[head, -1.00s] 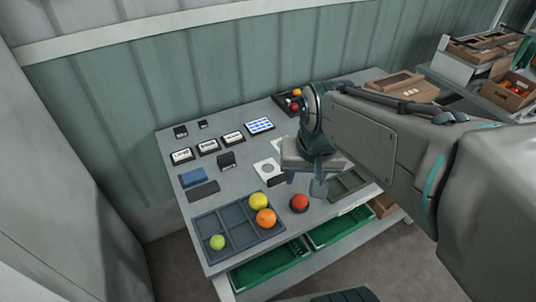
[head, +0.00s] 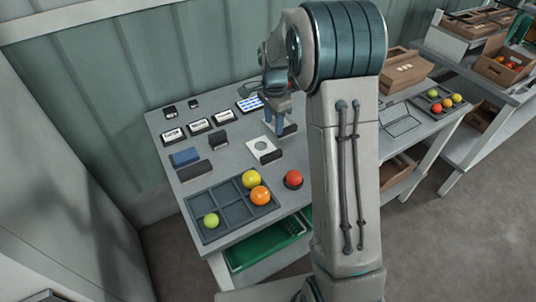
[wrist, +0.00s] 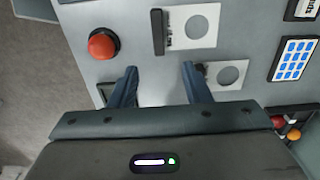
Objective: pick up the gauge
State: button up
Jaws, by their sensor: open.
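Two pale plates, each with a round hole, look like gauges. The nearer plate (head: 262,146) lies flat on the bench with a dark upright block at its edge; it also shows in the wrist view (wrist: 196,25). The farther plate (wrist: 227,75) lies just right of the right finger in the wrist view; in the head view my gripper largely hides it. A dark block (head: 289,130) stands beside my gripper there. My gripper (head: 274,131) points down, open and empty, above the bench by the farther plate. The wrist view (wrist: 160,71) shows only bench between the fingertips.
A red round piece (head: 293,179) on a dark base stands near the bench's front edge. A divided dark tray (head: 234,212) holds yellow, orange and green fruit. Labelled displays (head: 198,127) stand at the back left. A blue-keyed panel (wrist: 295,59) lies beyond the plates.

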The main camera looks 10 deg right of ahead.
send_over(272, 153)
jog(key=f, duration=0.4)
jog(key=f+p, duration=0.1)
jog(key=f, duration=0.3)
jog(key=shift+w+d+f, duration=0.15)
jog(key=shift+d+f, duration=0.05)
jog(key=shift+s+a+f+p, duration=0.1)
jog(key=shift+f+p, duration=0.2)
jog(key=shift+f, duration=1)
jog(key=shift+s+a+f+p, duration=0.1)
jog(key=shift+f+p, duration=0.2)
jog(key=shift+f, duration=1)
grip_shut()
